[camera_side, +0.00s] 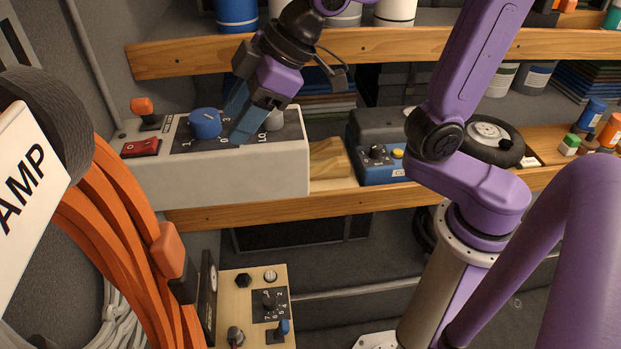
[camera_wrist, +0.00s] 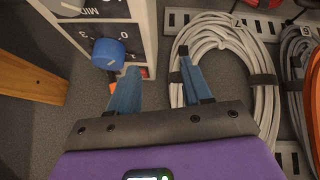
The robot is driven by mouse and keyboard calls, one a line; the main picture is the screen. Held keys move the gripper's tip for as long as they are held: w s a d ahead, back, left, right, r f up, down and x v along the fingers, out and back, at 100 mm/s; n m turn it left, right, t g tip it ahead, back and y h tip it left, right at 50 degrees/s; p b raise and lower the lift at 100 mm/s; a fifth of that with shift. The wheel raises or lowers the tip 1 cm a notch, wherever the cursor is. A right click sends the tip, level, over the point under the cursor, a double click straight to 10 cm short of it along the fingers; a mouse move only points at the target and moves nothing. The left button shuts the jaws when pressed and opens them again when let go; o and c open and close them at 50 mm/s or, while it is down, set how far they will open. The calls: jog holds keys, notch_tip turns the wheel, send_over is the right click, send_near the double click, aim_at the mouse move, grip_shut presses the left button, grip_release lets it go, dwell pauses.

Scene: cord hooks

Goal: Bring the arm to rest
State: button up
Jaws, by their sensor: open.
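My gripper (camera_side: 236,104) has blue fingers on a purple body and hangs in front of the pale control box (camera_side: 220,180), partly overlapping its panel in the side view. In the wrist view my gripper (camera_wrist: 158,62) is open, its two fingers apart with nothing between them. A blue knob (camera_side: 205,123) sits on the box panel left of the fingers. The knob also shows in the wrist view (camera_wrist: 108,54), just left of the left finger; I cannot tell whether they touch.
Orange cord (camera_side: 125,230) hangs in the left foreground. Coiled white cable (camera_wrist: 230,80) hangs at the right finger in the wrist view. Wooden shelves (camera_side: 400,42) carry cans. A red switch (camera_side: 141,147) and a blue device (camera_side: 382,165) flank the panel. A small panel (camera_side: 237,290) stands below.

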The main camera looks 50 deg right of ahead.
jog(key=s+d+f+g+h, duration=0.2)
jog(key=s+d+f, duration=0.3)
jog(key=s+d, duration=0.3)
jog(key=s+d+f+n+g+h, duration=0.1)
jog(key=s+d+f+g+h, duration=0.1)
jog(key=s+d+f, duration=0.4)
jog(key=s+d+g, duration=0.1)
jog(key=s+d, duration=0.1)
jog(key=s, duration=0.2)
jog(key=shift+s+f, duration=0.15)
jog(key=shift+f, duration=0.1)
dwell(0.9)
